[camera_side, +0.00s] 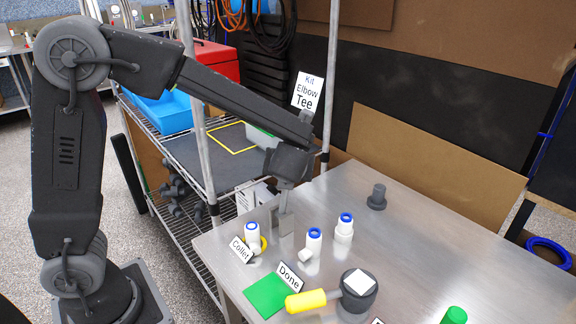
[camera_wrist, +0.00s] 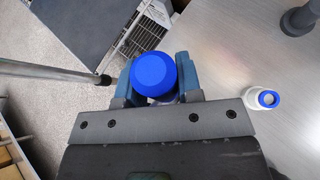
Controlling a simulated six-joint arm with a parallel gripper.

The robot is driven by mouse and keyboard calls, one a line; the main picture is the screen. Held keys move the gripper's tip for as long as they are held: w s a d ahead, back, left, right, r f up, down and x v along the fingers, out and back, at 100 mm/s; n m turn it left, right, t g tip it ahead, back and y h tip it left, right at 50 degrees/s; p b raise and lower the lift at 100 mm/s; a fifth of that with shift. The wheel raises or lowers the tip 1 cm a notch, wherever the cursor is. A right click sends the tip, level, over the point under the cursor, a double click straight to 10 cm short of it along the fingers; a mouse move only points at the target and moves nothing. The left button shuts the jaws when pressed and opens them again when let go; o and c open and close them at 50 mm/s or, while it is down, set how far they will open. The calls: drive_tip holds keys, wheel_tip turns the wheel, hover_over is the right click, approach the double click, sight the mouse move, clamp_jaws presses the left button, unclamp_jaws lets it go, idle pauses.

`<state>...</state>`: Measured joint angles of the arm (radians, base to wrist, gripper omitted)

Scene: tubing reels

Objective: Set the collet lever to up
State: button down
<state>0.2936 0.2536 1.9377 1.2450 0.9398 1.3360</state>
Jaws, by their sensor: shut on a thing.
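My gripper (camera_side: 282,215) is low over the near-left part of the steel table, behind the "Collet" sign (camera_side: 240,249). In the wrist view its fingers (camera_wrist: 157,92) are shut on a round blue knob (camera_wrist: 153,73). The knob cannot be made out in the side view, and what lies under it is hidden, so I cannot tell the lever's position. A white fitting with a blue top (camera_side: 252,233) stands by the "Collet" sign, with a yellow ring (camera_side: 263,244) beside it.
Two more blue-topped white fittings (camera_side: 313,241) (camera_side: 344,229) stand right of the gripper. A green pad (camera_side: 265,296) lies by the "Done" sign (camera_side: 289,276). A yellow handle (camera_side: 305,300) joins a dark cylinder (camera_side: 358,297). A grey peg (camera_side: 377,197) stands behind.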

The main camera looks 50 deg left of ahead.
drive_tip(key=shift+w, duration=0.15)
drive_tip(key=c, duration=0.8)
unclamp_jaws()
drive_tip(key=v, duration=1.3)
drive_tip(key=shift+s+d+r, duration=0.15)
drive_tip(key=shift+s+d, duration=0.1)
drive_tip(key=shift+s, duration=0.05)
drive_tip(key=s+a+n+h, duration=0.1)
drive_tip(key=s+n+h, duration=0.2)
drive_tip(key=n, duration=0.6)
drive_tip(key=s+a+n+g+h, duration=0.1)
drive_tip(key=s+a+n+h, duration=0.1)
drive_tip(key=s+n, duration=0.5)
drive_tip(key=s+a+f+n+h, duration=0.1)
drive_tip(key=s+n+h, duration=0.2)
drive_tip(key=n, duration=0.8)
drive_tip(key=shift+s+a+n+g+h, duration=0.15)
drive_tip(key=shift+s+a+n, duration=0.05)
drive_tip(key=shift+s, duration=0.4)
drive_tip(key=shift+s+a+n+g+h, duration=0.15)
drive_tip(key=shift+s+a+n, duration=0.05)
drive_tip(key=shift+s, duration=0.4)
